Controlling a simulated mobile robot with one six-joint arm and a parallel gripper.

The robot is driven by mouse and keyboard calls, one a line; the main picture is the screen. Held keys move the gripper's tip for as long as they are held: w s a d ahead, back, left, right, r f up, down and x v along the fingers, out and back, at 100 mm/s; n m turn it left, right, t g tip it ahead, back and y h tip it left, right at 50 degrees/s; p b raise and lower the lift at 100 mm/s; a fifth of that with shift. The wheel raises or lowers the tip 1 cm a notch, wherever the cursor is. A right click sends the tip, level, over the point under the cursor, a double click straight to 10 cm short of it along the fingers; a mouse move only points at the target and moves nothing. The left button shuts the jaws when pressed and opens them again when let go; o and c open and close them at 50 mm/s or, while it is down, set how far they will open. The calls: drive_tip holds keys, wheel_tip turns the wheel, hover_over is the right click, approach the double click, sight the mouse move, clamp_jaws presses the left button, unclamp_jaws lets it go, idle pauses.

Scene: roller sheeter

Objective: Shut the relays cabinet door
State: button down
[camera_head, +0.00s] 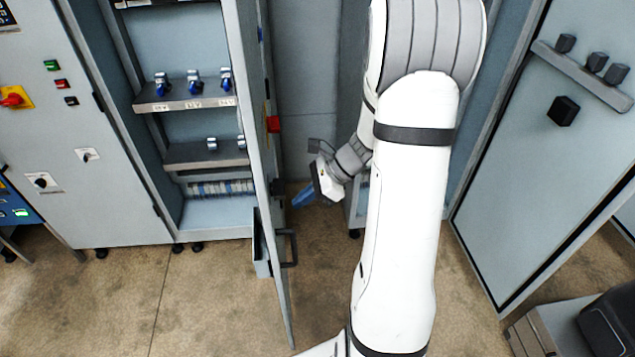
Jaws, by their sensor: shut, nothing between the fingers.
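An open cabinet with shelves of small blue-and-silver devices (194,82) stands at the left. No readable label tells me whether it is the relays cabinet. Its door (268,190) stands swung out toward me, seen nearly edge-on, with a dark handle (292,248) on its right-hand face. My gripper (302,197) has blue fingertips and is shut and empty. It is just right of this door, above the handle in the picture; I cannot tell whether it touches the door. My white arm hides much of the space behind it.
A second door panel (520,180) with black knobs (564,110) stands at the right. A grey box with a dark object (606,322) lies at the lower right. A closed panel with switches (60,150) is at the far left. The floor (210,300) in front of the left cabinet is clear.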

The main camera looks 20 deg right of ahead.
drive_tip(key=a, duration=0.2)
drive_tip(key=w+a+p, duration=0.1)
drive_tip(key=a, duration=0.1)
drive_tip(key=shift+w+f, duration=0.1)
drive_tip(key=shift+f, duration=0.1)
drive_tip(key=shift+a, duration=0.15)
